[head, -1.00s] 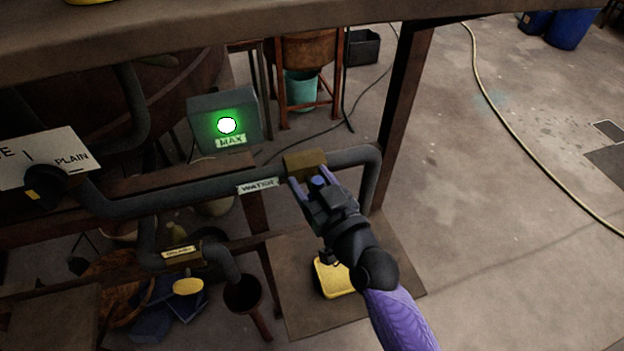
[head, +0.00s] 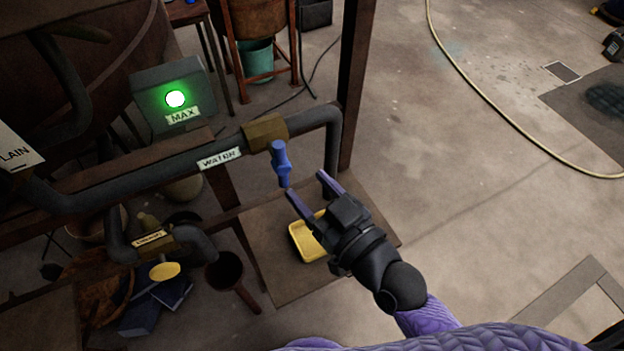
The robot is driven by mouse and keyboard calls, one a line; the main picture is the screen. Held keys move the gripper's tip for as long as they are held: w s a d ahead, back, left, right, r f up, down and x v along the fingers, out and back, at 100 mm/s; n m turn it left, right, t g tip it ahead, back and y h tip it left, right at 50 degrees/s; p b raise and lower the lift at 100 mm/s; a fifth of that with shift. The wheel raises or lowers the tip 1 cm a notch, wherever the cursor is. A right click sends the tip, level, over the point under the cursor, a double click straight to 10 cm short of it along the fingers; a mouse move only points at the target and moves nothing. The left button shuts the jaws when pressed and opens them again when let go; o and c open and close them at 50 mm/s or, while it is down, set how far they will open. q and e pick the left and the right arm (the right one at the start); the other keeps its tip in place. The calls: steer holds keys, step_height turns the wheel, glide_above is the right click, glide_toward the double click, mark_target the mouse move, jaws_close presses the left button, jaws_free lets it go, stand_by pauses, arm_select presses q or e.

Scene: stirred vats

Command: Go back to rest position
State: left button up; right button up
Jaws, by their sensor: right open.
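My right gripper (head: 308,185) is open and empty, its two purple-grey fingers pointing up and left. It is just below and right of the blue valve handle (head: 281,163), apart from it as far as I can tell. The blue handle hangs down from a brass valve body (head: 264,132) on a dark pipe labelled WATER (head: 219,159). My right arm, with a purple sleeve, comes in from the bottom right. My left gripper is not in view.
A grey box (head: 150,100) with a lit green lamp (head: 175,99) is labelled MAX. Below the gripper, a yellow tray (head: 305,240) lies on a brown board (head: 290,285). A lower pipe has a yellow handle (head: 165,271). The floor (head: 470,190) at right is mostly clear, crossed by a hose (head: 480,95).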

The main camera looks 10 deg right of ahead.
steer(key=s+d+f+m+g+h, duration=0.3)
steer(key=s+d+f+g+h, duration=0.65)
steer(key=s+g, duration=0.25)
steer(key=s+d+f+g+b, duration=0.2)
steer(key=f+b, duration=0.8)
steer(key=f, duration=2.1)
steer(key=s+d+f+g+b, duration=0.1)
steer(key=s+f+b, duration=0.6)
steer(key=s+f, duration=0.7)
step_height(320, 180, down, 2)
steer(key=shift+d, duration=0.5)
steer(key=shift+s, duration=0.1)
